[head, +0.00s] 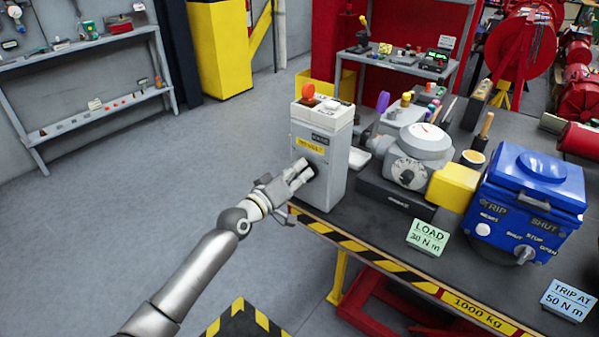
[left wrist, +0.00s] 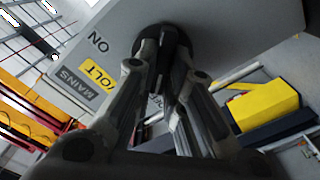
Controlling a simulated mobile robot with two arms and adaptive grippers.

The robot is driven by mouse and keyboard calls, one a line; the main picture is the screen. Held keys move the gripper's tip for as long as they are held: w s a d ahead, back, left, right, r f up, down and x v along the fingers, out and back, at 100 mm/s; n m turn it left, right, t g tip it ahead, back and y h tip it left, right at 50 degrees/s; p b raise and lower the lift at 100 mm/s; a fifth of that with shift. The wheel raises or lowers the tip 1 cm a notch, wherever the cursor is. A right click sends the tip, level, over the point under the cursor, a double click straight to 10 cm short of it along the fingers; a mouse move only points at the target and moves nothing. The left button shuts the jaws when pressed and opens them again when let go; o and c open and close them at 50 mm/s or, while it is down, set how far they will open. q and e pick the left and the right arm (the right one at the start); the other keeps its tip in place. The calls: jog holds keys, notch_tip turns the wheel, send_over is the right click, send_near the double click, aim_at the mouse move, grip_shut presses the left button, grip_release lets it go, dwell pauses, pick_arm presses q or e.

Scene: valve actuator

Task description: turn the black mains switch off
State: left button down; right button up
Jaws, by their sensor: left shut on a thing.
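The grey mains box (head: 330,150) stands upright at the left end of the workbench. The black mains switch (left wrist: 150,46) is a round knob on its front face, seen close in the left wrist view; in the head view it is mostly hidden behind my fingers. My left gripper (head: 301,173) is at the front of the box. Its two fingers (left wrist: 168,80) are shut on the switch's handle. An ON label (left wrist: 98,43) shows beside the knob. The fingers hide part of the other lettering. My right gripper is in neither view.
A red button and white parts top the box. Right of it on the workbench (head: 385,240) stand a grey valve unit (head: 413,160), a yellow block (head: 453,186) and a blue actuator (head: 527,195). The floor (head: 130,210) left of the bench is clear.

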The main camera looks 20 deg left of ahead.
pick_arm(q)
jog(key=shift+f+n, duration=0.15)
jog(key=shift+n, duration=0.35)
jog(key=c, duration=1.5)
grip_release()
jog(key=shift+s, duration=0.1)
jog(key=v, duration=1.2)
